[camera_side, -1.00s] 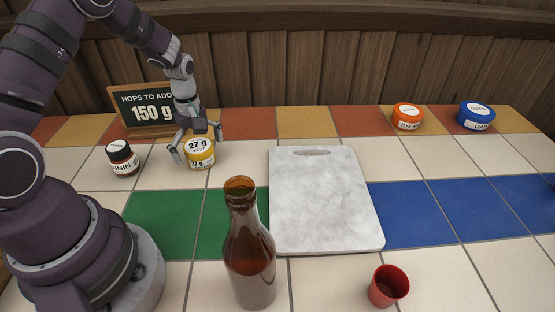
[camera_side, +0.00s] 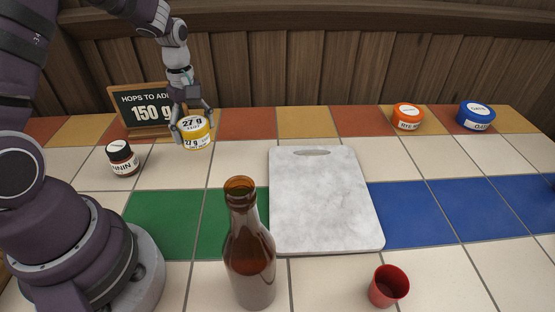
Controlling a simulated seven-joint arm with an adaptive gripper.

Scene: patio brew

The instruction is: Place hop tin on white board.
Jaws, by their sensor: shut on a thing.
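The white marbled board (camera_side: 322,210) with a handle slot lies flat at the middle of the counter, to the right of the tin and nearer the camera. Its surface is bare.
A brown bottle (camera_side: 250,250) stands at the board's front left, a red cup (camera_side: 388,286) at its front right. A dark jar (camera_side: 122,158) and a "150 g" sign (camera_side: 143,108) are left. Orange (camera_side: 407,117) and blue (camera_side: 476,116) tins sit back right.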

